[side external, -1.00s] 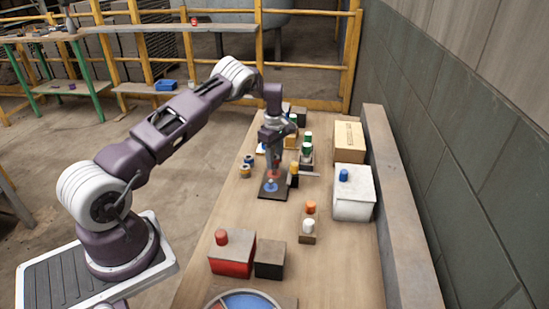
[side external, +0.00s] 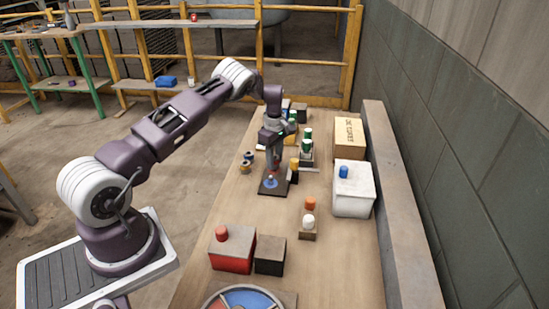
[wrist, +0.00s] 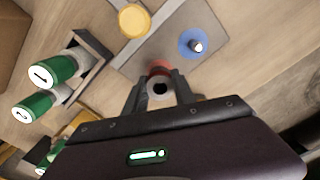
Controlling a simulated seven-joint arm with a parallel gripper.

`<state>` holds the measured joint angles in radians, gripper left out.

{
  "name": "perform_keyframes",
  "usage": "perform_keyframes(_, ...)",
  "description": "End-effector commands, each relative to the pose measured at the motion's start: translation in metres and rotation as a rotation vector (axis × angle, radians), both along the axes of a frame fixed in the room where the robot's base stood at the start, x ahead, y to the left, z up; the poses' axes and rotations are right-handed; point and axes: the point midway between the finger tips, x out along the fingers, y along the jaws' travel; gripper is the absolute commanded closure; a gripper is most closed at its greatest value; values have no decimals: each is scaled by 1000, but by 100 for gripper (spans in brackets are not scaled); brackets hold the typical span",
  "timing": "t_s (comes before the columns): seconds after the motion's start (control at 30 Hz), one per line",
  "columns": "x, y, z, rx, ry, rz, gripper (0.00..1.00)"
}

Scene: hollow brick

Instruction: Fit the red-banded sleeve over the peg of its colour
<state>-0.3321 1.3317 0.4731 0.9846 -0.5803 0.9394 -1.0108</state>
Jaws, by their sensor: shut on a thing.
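My gripper (wrist: 158,92) is shut on the red-banded sleeve (wrist: 159,83), whose round open end shows between the fingers in the wrist view. Red (wrist: 158,68) shows just beyond the fingertips; I cannot tell whether it is the sleeve's band or a red peg base. In the side view my gripper (side external: 272,162) is low over the left back part of the dark peg plate (side external: 276,190). The blue peg base (wrist: 190,42) stands on the plate (wrist: 172,50), apart from the sleeve. Whether the sleeve is around a peg is hidden.
A yellow-topped piece (wrist: 133,20) stands at the plate's side. A white box (side external: 353,195), a cardboard box (side external: 350,138) and a red box (side external: 232,250) stand on the table.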

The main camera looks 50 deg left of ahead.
Motion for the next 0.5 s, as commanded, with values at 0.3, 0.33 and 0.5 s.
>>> perform_keyframes(0.3,0,0,-6,0,0,0,100)
perform_keyframes(0.33,0,0,-7,0,1,0,100)
perform_keyframes(0.5,0,0,-10,0,1,0,100)
